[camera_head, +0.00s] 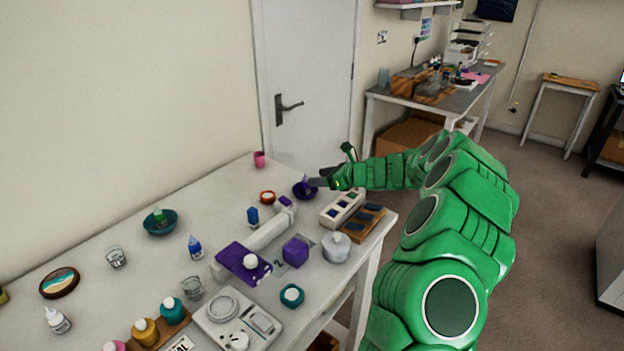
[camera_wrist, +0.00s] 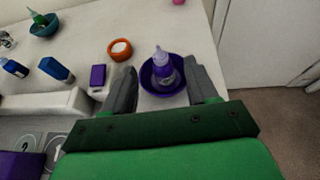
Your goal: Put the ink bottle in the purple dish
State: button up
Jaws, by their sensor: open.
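The purple dish (camera_head: 301,195) stands on the white table towards its far right end. It also shows in the wrist view (camera_wrist: 151,85). An ink bottle with a pale nozzle and purple body (camera_wrist: 163,66) stands in the dish, roughly upright. In the head view only a small purple part of the bottle (camera_head: 307,183) shows beside my fingers. My gripper (camera_wrist: 163,84) is open, with one finger on each side of the bottle. The fingers look apart from it in the wrist view. The bottle's lower part is partly hidden by the dish.
A small orange dish (camera_wrist: 120,49) is left of the purple dish. A teal bowl (camera_head: 160,224), a blue-capped bottle (camera_head: 195,246) and a purple cube (camera_head: 295,250) stand on the table. A white tray (camera_head: 342,208) is near my forearm. A pink cup (camera_head: 260,159) stands behind.

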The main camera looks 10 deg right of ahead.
jog(key=v, duration=0.6)
jog(key=shift+s+d, duration=0.15)
jog(key=shift+d, duration=0.05)
